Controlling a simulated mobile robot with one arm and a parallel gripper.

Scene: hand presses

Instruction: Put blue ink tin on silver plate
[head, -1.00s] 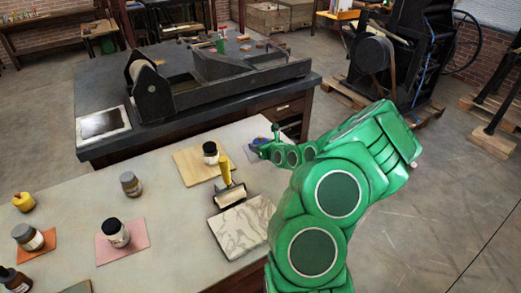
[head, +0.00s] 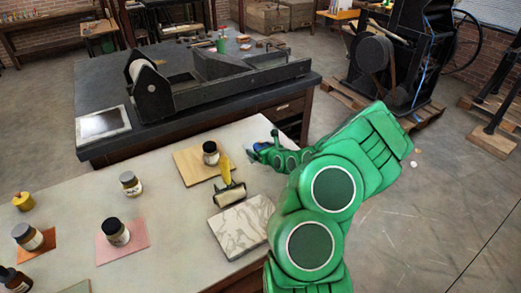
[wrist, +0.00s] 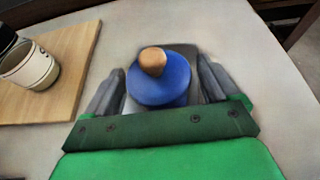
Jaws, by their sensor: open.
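The blue ink tin (wrist: 160,85), with a tan knob on top, stands between the fingers of my gripper (wrist: 160,66) in the wrist view. The fingers are open on either side of it; I cannot tell whether they touch it. A grey patch with rounded corners shows behind and beneath the tin; what it is, I cannot tell. In the head view a bit of blue (head: 260,146) shows at my gripper (head: 257,149), near the light table's far right end. A shiny silver plate (head: 103,123) with a pale border lies on the dark press table, to the left.
A wooden board (head: 190,168) with a dark-capped jar (head: 210,153) is left of my gripper. A yellow-handled roller (head: 229,195) and a marbled slab (head: 243,226) lie nearer. The black press (head: 152,92) stands right of the plate. Several other jars stand on the light table (head: 75,200).

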